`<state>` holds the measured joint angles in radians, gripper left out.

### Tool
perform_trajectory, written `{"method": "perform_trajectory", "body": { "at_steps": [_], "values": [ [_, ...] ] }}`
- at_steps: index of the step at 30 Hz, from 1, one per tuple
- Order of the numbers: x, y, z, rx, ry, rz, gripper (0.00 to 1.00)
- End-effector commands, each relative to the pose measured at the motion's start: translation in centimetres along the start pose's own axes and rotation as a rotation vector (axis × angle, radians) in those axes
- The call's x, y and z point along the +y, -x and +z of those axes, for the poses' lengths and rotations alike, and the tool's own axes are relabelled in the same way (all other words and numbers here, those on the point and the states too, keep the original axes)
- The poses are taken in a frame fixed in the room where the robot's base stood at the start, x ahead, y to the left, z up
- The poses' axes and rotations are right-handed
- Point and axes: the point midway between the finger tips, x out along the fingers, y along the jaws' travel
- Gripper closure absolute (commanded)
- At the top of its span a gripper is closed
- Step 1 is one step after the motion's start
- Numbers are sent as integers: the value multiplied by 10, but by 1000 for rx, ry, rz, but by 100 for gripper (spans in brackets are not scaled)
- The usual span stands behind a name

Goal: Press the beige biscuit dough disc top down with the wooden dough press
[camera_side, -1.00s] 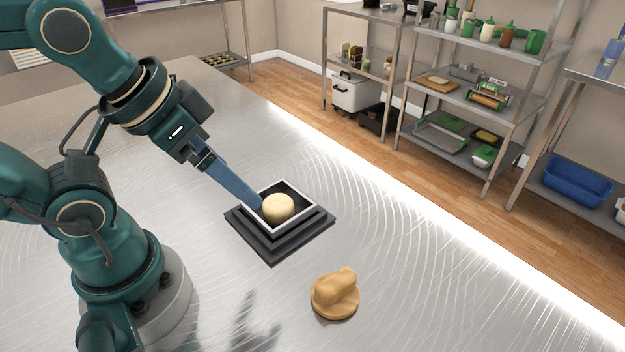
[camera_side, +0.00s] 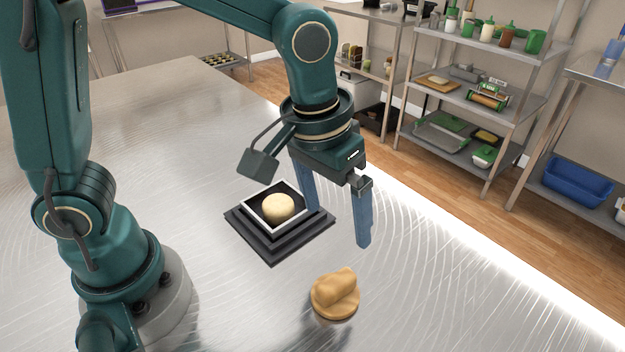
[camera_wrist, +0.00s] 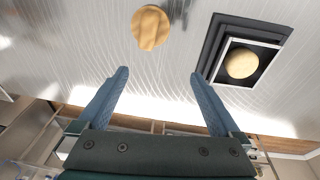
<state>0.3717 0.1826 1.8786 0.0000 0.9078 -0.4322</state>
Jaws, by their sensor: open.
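The beige biscuit dough disc (camera_side: 278,208) sits inside a square white-rimmed frame on a dark stepped base (camera_side: 272,250). It also shows at the right of the wrist view (camera_wrist: 241,63). The wooden dough press (camera_side: 335,295) stands on the metal table in front of the base, its round plate down and its grip up. In the wrist view the press (camera_wrist: 150,28) is at the top, beyond the fingertips. My gripper (camera_side: 338,228) is open and empty, its long blue fingers pointing down above the table, behind the press and right of the dough. The fingers (camera_wrist: 158,73) are wide apart in the wrist view.
The metal table (camera_side: 450,310) is clear around the press and the base. Its far edge runs along the right. Beyond it stand metal shelves (camera_side: 480,100) with kitchen goods and a blue bin (camera_side: 575,183), well apart from the table items.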

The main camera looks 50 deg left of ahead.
Motion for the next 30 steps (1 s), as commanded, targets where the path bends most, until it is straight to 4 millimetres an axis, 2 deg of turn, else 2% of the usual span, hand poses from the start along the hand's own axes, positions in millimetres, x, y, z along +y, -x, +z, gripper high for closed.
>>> {"method": "perform_trajectory", "body": {
  "at_steps": [1,6,11,21,30],
  "values": [
    [9,-14,4,-40,-27,-13,0],
    [24,-44,19,-125,-93,-46,0],
    [27,-58,31,-165,-125,-65,0],
    [24,-95,38,-165,-127,-63,0],
    [24,-105,38,-160,-127,-61,0]
  ]
}}
